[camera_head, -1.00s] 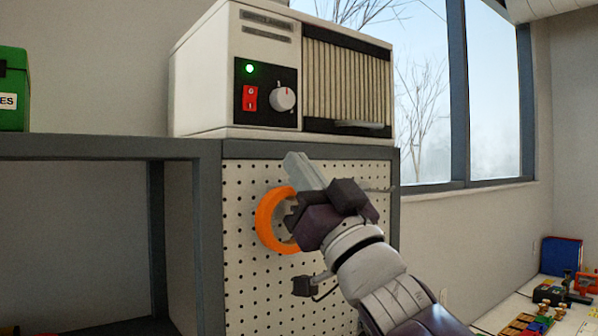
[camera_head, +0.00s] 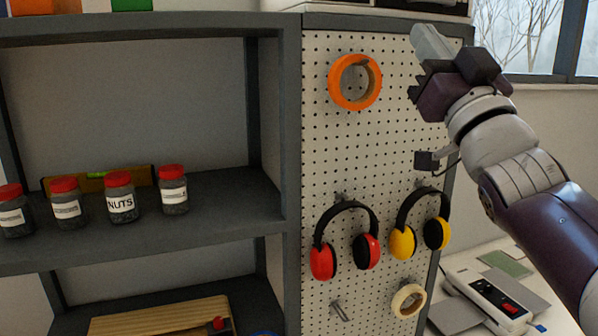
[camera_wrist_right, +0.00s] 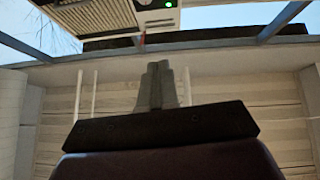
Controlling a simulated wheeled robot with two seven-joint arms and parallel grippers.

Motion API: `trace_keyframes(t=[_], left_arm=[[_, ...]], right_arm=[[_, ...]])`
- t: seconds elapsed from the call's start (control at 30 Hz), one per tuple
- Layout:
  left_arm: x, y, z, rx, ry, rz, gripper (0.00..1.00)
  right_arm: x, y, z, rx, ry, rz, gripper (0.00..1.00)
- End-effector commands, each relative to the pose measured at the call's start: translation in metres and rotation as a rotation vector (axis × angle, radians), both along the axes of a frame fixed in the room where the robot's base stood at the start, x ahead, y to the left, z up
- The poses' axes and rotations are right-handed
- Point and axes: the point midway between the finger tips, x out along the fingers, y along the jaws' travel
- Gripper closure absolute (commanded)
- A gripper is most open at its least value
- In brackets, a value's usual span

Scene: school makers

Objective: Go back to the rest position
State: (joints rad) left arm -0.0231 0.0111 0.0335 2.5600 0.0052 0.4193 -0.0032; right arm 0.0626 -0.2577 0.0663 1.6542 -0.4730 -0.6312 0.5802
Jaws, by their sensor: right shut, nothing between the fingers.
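My right gripper (camera_head: 430,44) is raised at the upper right of the head view, in front of the top right part of the pegboard (camera_head: 315,150). Its fingers are shut and hold nothing. In the right wrist view the closed fingers (camera_wrist_right: 157,85) point at the window side, below the white machine (camera_wrist_right: 100,14) with its green light lit. In the head view only the machine's bottom edge (camera_head: 385,7) shows. My left gripper is not in view.
An orange tape roll (camera_head: 334,82), red earmuffs (camera_head: 322,263), yellow earmuffs (camera_head: 402,243) and a pale tape roll (camera_head: 398,302) hang on the pegboard. Several red-lidded jars (camera_head: 119,203) stand on the grey shelf (camera_head: 235,205) to the left. A white table (camera_head: 500,245) is at lower right.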

Motion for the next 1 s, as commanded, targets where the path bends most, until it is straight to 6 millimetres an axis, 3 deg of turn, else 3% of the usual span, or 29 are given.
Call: trace_keyframes(t=[0.27, 0.43, 0.57, 0.67, 0.77, 0.8, 0.9, 1.0], left_arm=[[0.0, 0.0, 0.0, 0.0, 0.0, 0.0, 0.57], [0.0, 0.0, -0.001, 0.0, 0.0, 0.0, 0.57], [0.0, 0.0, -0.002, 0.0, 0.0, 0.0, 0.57], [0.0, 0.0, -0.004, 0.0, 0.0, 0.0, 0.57], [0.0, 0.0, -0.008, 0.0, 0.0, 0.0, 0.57], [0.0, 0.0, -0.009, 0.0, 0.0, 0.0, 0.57], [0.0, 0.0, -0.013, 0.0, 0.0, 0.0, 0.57], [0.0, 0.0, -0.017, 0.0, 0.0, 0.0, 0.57]], right_arm=[[0.032, -0.02, -0.057, -0.017, 0.208, -0.128, 1.0], [0.054, -0.034, -0.121, -0.035, 0.407, -0.202, 1.0], [0.067, -0.042, -0.191, -0.059, 0.612, -0.252, 1.0], [0.068, -0.048, -0.262, -0.09, 0.817, -0.284, 1.0], [0.053, -0.05, -0.357, -0.138, 1.091, -0.299, 1.0], [0.039, -0.05, -0.398, -0.16, 1.215, -0.297, 1.0], [-0.008, -0.045, -0.489, -0.216, 1.516, -0.271, 1.0], [-0.065, -0.038, -0.557, -0.257, 1.778, -0.228, 1.0]])
